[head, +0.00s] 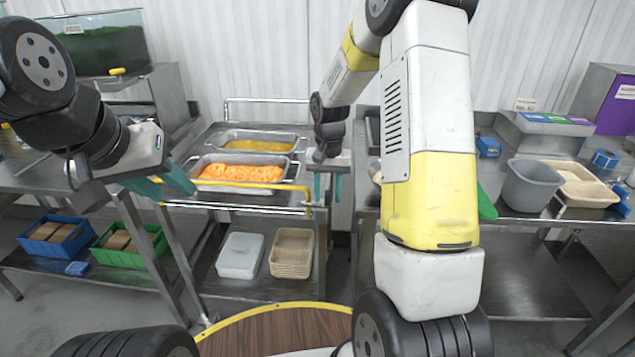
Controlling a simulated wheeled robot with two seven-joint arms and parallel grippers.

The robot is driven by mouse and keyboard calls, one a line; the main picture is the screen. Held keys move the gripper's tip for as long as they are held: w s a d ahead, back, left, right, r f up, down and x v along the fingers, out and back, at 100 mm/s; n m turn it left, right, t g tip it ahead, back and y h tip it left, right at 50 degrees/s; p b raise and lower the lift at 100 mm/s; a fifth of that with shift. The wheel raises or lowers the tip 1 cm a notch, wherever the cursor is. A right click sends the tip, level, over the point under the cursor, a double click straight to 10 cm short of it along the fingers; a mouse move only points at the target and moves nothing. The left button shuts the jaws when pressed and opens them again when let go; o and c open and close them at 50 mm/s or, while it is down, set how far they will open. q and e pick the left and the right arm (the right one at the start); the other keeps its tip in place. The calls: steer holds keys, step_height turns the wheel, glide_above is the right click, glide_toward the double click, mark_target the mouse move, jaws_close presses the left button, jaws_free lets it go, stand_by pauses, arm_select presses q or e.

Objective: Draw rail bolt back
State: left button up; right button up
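A yellow rail (245,184) runs across the front of the steel cart (250,208). I cannot clearly make out a separate bolt; small yellow fittings show near the rail's right end (308,195). My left gripper (163,185) has teal fingers spread apart, at the rail's left end and in front of the cart's left edge. My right gripper (328,187) points down just right of the rail's right end. Its two teal fingers are apart with nothing seen between them. Whether either gripper touches the rail is unclear.
The cart holds a pan of orange food (240,172) and a yellowish pan (258,146) behind it. A white bin (240,256) and a beige basket (292,253) stand on its lower shelf. Steel benches flank it; the right one carries a grey tub (531,186).

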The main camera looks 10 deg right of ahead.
steer(key=shift+f, duration=0.2)
steer(key=shift+c, duration=0.5)
jaws_close()
steer(key=shift+d, duration=0.1)
stand_by(0.8)
